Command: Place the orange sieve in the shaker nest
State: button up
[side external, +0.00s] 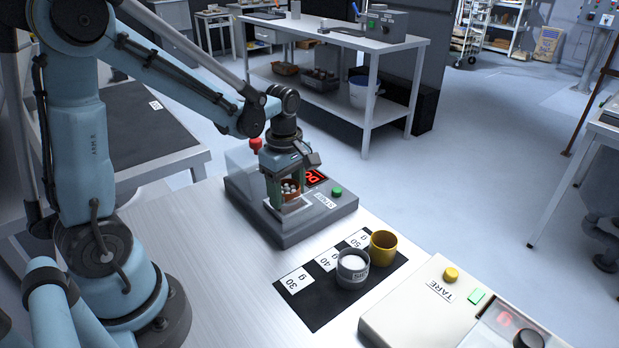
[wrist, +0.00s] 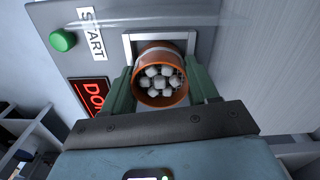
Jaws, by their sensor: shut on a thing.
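The orange sieve (wrist: 160,52) holds several whitish lumps. My gripper (wrist: 160,90) is shut on it, with a green finger on each side. In the side external view the sieve (side external: 291,197) sits between the fingers of my gripper (side external: 289,190), upright or nearly so, over the grey shaker (side external: 295,234). The nest, a pale square frame (wrist: 128,48), shows behind the sieve in the wrist view. The sieve covers much of it. I cannot tell whether the sieve touches the nest or hangs just above it.
The shaker has a green START button (side external: 336,191), a red lit display (side external: 315,177) and a red knob (side external: 256,144). A black mat (side external: 318,309) holds a grey cup of white salt (side external: 352,271) and a yellow cup (side external: 383,247). A TARE scale (side external: 420,310) stands at front right.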

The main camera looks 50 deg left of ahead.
aim_at(287, 187)
jog(key=o, duration=1.1)
jog(key=shift+f, duration=0.15)
notch_tip(287, 187, up, 12)
jog(key=s+d+m+t, duration=0.1)
jog(key=d+m+t, duration=0.1)
jog(key=m, duration=0.3)
jog(key=s+d+f+m+t, duration=0.1)
jog(key=s+d+m+t, duration=0.1)
jog(key=m, duration=0.4)
jog(key=s+d+f+m+t, duration=0.1)
jog(key=d+m+t, duration=0.1)
jog(key=m, duration=0.4)
jog(key=shift+s+d+f, duration=0.15)
jog(key=shift+s, duration=0.15)
jog(key=m, duration=0.2)
jog(key=t, duration=0.1)
jog(key=shift+s+d+f+m, duration=0.2)
jog(key=shift+d+f+m, duration=0.1)
jog(key=shift+d+m, duration=0.1)
